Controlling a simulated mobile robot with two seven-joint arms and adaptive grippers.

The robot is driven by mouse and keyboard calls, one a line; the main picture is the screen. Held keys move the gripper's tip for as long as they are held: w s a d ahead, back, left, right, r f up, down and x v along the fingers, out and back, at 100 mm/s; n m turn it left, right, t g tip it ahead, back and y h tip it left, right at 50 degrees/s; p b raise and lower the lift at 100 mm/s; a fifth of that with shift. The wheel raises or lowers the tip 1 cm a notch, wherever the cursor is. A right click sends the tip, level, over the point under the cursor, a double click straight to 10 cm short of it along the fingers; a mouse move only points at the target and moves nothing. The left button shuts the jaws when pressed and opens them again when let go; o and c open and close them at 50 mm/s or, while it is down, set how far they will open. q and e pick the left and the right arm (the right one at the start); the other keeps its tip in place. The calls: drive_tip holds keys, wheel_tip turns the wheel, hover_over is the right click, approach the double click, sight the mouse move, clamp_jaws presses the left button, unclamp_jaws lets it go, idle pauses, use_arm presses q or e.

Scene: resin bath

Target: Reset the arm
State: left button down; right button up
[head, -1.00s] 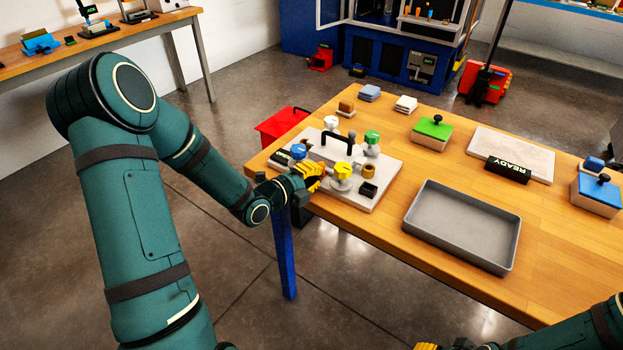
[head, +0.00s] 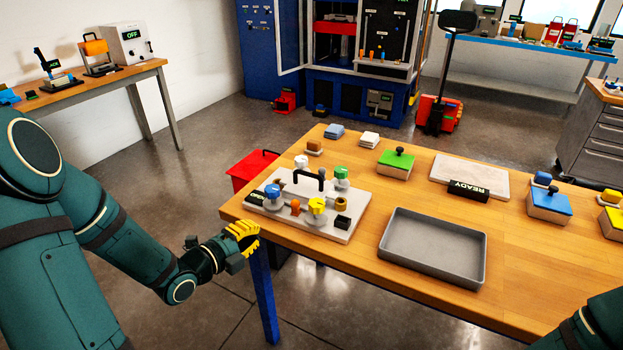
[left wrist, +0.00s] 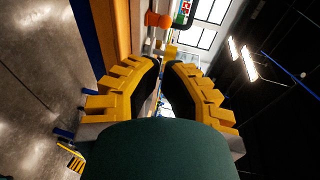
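My left gripper (head: 243,237) has yellow ribbed fingers and hangs just off the left front corner of the wooden table, beside the white fixture board (head: 352,228). It touches nothing that I can see. In the left wrist view its two fingers (left wrist: 162,66) lean toward each other with a narrow gap between the tips and nothing held. My left arm (head: 130,245) comes in from the left, bent at the elbow. Only part of my right arm (head: 590,325) shows at the bottom right; its gripper is out of view.
The board carries blue, green and yellow knobs (head: 317,205) and a black handle. A grey tray (head: 480,262), a READY sign (head: 468,191) and lidded boxes are on the wooden table (head: 340,275). A red bin (head: 250,172) stands behind the table's left end. Floor left of it is clear.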

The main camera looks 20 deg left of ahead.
use_arm(q)
drive_tip(key=d+f+n+g, duration=0.6)
drive_tip(key=d+f+n, duration=0.65)
drive_tip(key=f, duration=0.25)
drive_tip(key=s+d+f+n+g, duration=0.7)
drive_tip(key=s+d+f+n, duration=0.1)
drive_tip(key=s+d+n, duration=0.2)
drive_tip(key=shift+s+d+f+g, duration=0.3)
drive_tip(key=shift+s+d, duration=0.2)
drive_tip(key=shift+d, duration=0.2)
